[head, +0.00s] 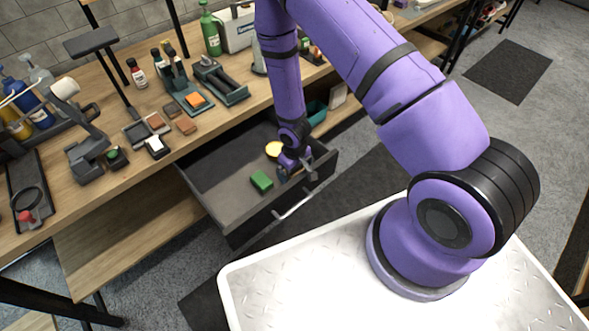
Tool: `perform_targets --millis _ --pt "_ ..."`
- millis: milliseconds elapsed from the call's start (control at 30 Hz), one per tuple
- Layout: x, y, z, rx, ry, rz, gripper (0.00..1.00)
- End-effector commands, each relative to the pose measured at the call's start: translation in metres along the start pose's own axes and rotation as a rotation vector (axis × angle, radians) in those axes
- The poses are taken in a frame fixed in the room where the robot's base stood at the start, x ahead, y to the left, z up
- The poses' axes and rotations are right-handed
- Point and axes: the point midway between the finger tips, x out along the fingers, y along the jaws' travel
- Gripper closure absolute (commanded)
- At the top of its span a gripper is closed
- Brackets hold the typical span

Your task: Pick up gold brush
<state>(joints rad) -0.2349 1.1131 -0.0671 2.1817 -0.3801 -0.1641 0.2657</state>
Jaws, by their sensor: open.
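A small yellow-gold rounded thing (274,149), which looks like the gold brush, lies in the open drawer toward its right end. It is partly hidden by my gripper, so its full shape does not show. My gripper (294,170) is low inside the drawer, just to the right of and in front of the gold thing. Its jaws are open. I cannot tell whether it touches anything.
A green block (262,182) lies in the drawer, left of my gripper. The open drawer (215,172) has raised walls and a front handle. Its left part is bare. The wooden bench (95,205) above holds bottles, trays, small blocks and stands.

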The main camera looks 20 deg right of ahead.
Motion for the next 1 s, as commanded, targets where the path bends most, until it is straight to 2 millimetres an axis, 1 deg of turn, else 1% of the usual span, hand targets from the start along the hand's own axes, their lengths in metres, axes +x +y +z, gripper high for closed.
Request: perform_targets --millis 233,267,300,367,400,467,500,533,567,833,1000 --pt "0.002 0.0 0.0 0.0 0.0 0.0 0.02" --pt "0.002 0.0 0.0 0.001 0.0 0.0 0.04" --pt "0.002 0.0 0.0 0.0 0.0 0.0 0.14" --pt "0.002 0.0 0.0 0.001 0.0 0.0 0.27" --pt "0.002 0.0 0.0 0.001 0.0 0.0 0.37" --pt "0.002 0.0 0.0 0.001 0.0 0.0 0.5" --pt "0.002 0.0 0.0 0.001 0.0 0.0 0.55" --pt "0.002 0.0 0.0 0.001 0.0 0.0 0.56" --pt "0.002 0.0 0.0 0.001 0.0 0.0 0.59" --pt "0.0 0.0 0.0 0.001 0.0 0.0 0.6" --pt "-0.01 0.0 0.0 0.002 0.001 0.0 0.6"
